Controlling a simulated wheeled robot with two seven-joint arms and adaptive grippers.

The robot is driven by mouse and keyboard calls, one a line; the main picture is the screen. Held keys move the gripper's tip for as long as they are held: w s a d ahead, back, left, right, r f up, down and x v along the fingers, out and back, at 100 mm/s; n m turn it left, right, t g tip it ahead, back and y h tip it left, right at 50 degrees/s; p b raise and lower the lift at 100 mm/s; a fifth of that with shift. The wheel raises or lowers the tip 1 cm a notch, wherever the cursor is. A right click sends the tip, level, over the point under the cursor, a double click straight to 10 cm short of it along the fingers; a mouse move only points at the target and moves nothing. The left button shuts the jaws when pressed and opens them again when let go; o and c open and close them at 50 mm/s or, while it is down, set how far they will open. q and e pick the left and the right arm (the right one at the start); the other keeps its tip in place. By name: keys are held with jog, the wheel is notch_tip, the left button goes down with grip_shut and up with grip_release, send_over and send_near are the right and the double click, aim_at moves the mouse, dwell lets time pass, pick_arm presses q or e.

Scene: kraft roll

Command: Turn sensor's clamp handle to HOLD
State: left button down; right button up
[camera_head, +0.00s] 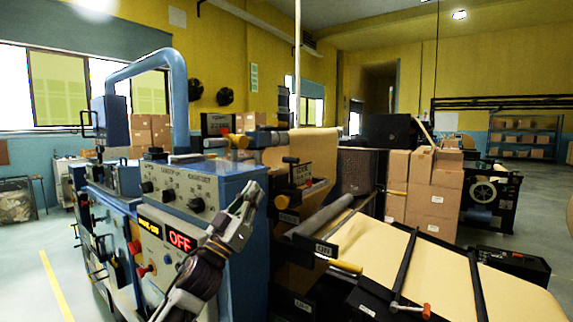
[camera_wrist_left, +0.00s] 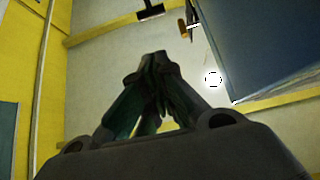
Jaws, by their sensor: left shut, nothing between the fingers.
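My left gripper (camera_head: 250,192) is shut and empty, raised in front of a blue machine cabinet (camera_head: 228,185) with knobs and a red OFF display (camera_head: 180,241). In the left wrist view its fingers (camera_wrist_left: 155,62) are closed together and point up toward the ceiling. Right of it in the head view, a labelled black block (camera_head: 301,173) with a dark lever on top sits by the brown paper web. An orange-tipped handle (camera_head: 238,141) is behind the cabinet. I cannot tell which is the sensor's clamp handle, and no HOLD mark is readable. My right gripper is not in view.
A dark roller (camera_head: 322,213) and a sloping paper web (camera_head: 455,268) with black bars fill the right foreground. A red-tipped crank (camera_head: 425,311) is at the bottom. Stacked cartons (camera_head: 433,192) stand behind. Open floor shows at the far left.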

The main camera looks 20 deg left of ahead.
aim_at(291, 173)
pick_arm(q)
jog(key=shift+w, duration=0.25)
jog(key=shift+s+r, duration=0.1)
jog(key=shift+s, duration=0.05)
jog(key=shift+w+d+f+p+x, duration=0.1)
jog(key=shift+w+f+p+x, duration=0.4)
jog(key=shift+x, duration=1.65)
jog(key=shift+w+d+f+p+x, duration=0.15)
jog(key=shift+p+x, duration=0.6)
jog(key=shift+x, duration=1.4)
jog(key=shift+w+d+f+p+x, duration=0.15)
jog(key=shift+f+p+x, duration=0.4)
jog(key=shift+x, duration=1.55)
jog(key=shift+r, duration=0.15)
jog(key=shift+w, duration=0.1)
